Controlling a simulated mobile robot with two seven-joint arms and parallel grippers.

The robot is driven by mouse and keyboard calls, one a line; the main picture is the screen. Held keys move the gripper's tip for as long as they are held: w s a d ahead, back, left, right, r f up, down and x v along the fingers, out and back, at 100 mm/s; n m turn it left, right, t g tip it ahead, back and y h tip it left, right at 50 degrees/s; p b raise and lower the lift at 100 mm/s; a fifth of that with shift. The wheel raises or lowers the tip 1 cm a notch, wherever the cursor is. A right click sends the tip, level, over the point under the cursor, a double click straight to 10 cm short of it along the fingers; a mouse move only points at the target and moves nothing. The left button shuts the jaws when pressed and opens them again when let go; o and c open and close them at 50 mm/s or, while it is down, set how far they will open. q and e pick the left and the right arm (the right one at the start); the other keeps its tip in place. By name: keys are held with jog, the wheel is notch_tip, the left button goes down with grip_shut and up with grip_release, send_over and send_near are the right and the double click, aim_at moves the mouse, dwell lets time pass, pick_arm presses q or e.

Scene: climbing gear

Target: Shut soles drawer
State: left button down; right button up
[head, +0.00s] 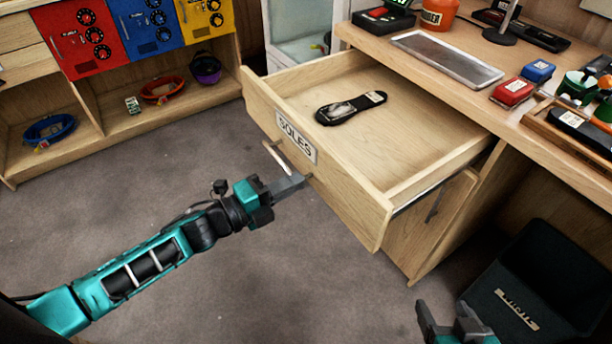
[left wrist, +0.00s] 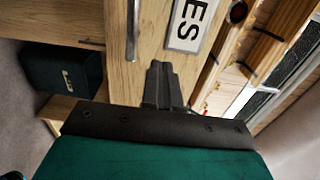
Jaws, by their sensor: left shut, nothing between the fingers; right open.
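The soles drawer (head: 345,190) is pulled well out of the wooden bench, with a "SOLES" label (head: 297,139) on its front. A black sole (head: 350,107) lies inside it. The drawer's metal bar handle (head: 279,158) is on the front below the label; the label also shows in the left wrist view (left wrist: 190,22). My left gripper (head: 298,182) is shut and empty, its tips at the drawer front just below the handle; I cannot tell whether they touch. My right gripper (head: 452,318) is open at the bottom edge, away from the drawer.
The bench top (head: 440,45) holds a metal tray (head: 447,57), a red box (head: 512,92) and several other items. A black case (head: 530,285) stands on the floor at lower right. Shelves with coiled gear stand at the back left. The grey floor before the drawer is clear.

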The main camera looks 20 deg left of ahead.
aim_at(319, 171)
pick_arm(q)
jog(key=x, duration=0.3)
jog(key=shift+w+d, duration=0.2)
jog(key=shift+w, duration=0.1)
jog(key=shift+d, duration=0.15)
